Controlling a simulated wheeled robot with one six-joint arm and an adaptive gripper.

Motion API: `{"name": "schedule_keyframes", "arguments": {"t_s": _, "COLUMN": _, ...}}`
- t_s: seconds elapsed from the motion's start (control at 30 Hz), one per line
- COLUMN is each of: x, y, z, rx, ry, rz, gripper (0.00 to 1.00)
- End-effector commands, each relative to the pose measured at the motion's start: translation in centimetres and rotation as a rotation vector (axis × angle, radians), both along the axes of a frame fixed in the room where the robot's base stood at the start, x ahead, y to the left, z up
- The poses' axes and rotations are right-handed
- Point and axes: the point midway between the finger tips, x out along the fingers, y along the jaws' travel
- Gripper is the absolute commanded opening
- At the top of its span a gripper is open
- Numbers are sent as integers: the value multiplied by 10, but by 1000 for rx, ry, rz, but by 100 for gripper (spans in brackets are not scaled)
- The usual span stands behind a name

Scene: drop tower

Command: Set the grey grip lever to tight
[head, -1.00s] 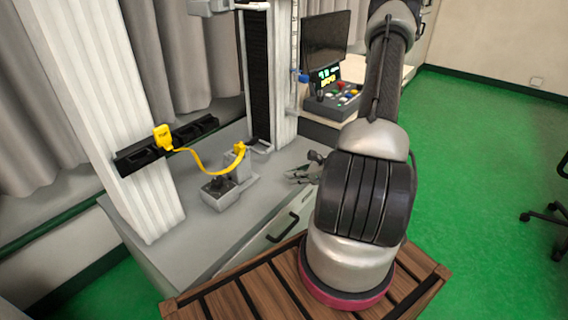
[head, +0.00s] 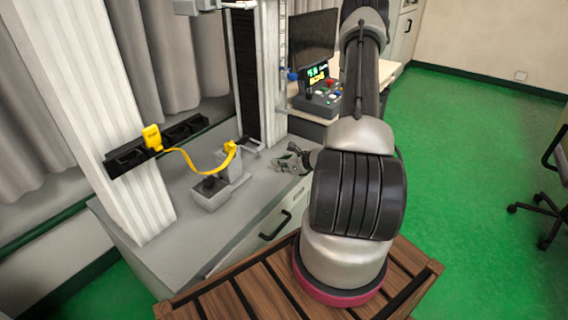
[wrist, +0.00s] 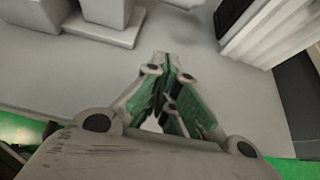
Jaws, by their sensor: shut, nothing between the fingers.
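I cannot make out the grey grip lever for certain in either view. A grey fixture (head: 233,168) stands on the grey bench top, with a small open grey box (head: 210,196) at its front and a yellow cable (head: 184,155) running to its top. My gripper (head: 279,163) is over the bench, to the right of the fixture and apart from it. In the wrist view my gripper (wrist: 164,58) has its fingers together with nothing between them, above bare bench. A grey block on a plate (wrist: 100,30) shows at the upper left there.
The ribbed white column (head: 140,190) stands left of the fixture, and the dark-railed tower (head: 246,80) stands behind it. A control panel (head: 318,100) with coloured buttons sits at the back right. A drawer handle (head: 276,226) is on the bench front.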

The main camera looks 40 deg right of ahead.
Motion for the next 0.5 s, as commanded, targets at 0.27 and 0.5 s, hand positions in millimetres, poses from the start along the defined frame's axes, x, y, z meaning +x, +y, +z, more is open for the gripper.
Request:
{"name": "schedule_keyframes", "arguments": {"t_s": 0.27, "x": 43, "y": 16, "z": -18, "rx": -2, "ry": -2, "rz": 2, "gripper": 0}}
{"name": "schedule_keyframes", "arguments": {"t_s": 0.5, "x": 47, "y": 17, "z": 10, "rx": -1, "ry": -2, "rz": 1, "gripper": 0}}
